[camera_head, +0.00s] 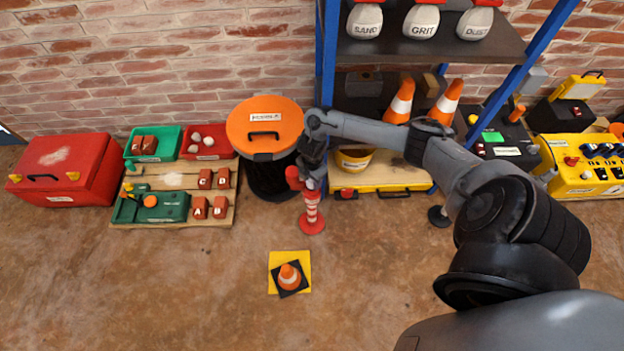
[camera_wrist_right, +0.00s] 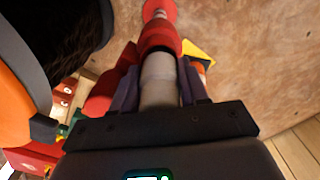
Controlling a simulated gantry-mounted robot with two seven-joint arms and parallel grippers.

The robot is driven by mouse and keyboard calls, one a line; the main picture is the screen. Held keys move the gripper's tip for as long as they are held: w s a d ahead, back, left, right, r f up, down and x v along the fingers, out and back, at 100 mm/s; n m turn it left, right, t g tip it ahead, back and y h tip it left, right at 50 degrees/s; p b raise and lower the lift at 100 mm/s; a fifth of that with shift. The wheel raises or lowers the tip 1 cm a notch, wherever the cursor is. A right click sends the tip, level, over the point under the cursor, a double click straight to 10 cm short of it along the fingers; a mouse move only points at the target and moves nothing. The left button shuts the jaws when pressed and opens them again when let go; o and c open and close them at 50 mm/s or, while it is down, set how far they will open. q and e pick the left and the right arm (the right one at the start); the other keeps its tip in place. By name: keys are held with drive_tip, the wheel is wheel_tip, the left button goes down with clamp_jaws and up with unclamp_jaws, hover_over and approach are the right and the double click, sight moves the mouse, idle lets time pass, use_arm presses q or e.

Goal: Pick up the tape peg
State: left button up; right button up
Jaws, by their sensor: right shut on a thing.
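The tape peg (camera_head: 311,212) is a red and white striped post with a round red base, in front of the black bin in the head view. My right gripper (camera_head: 312,168) is at its upper part, which is partly hidden by the gripper. In the right wrist view, the peg (camera_wrist_right: 159,75) runs between the two dark fingers of my right gripper (camera_wrist_right: 160,92), which is shut on its pale section. A red part of the peg sticks out beside the fingers. I cannot tell whether its base touches the floor. My left gripper is not in view.
A black bin with an orange lid (camera_head: 264,124) stands close behind and left of the peg. A shelf with a blue frame (camera_head: 328,60) stands behind my right arm. The front left floor is clear.

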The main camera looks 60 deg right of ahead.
drive_tip(key=r+p, duration=0.1)
drive_tip(key=r, duration=0.1)
drive_tip(key=r+p, duration=0.1)
drive_tip(key=r, duration=0.1)
drive_tip(key=shift+s+d+p, duration=0.25)
drive_tip(key=shift+p, duration=0.1)
drive_tip(key=s+d+r+p, duration=0.5)
drive_tip(key=s+d+r, duration=0.1)
drive_tip(key=s+d, duration=0.1)
drive_tip(key=shift+s+p, duration=0.4)
drive_tip(key=shift+s, duration=0.3)
drive_tip(key=shift+a, duration=0.1)
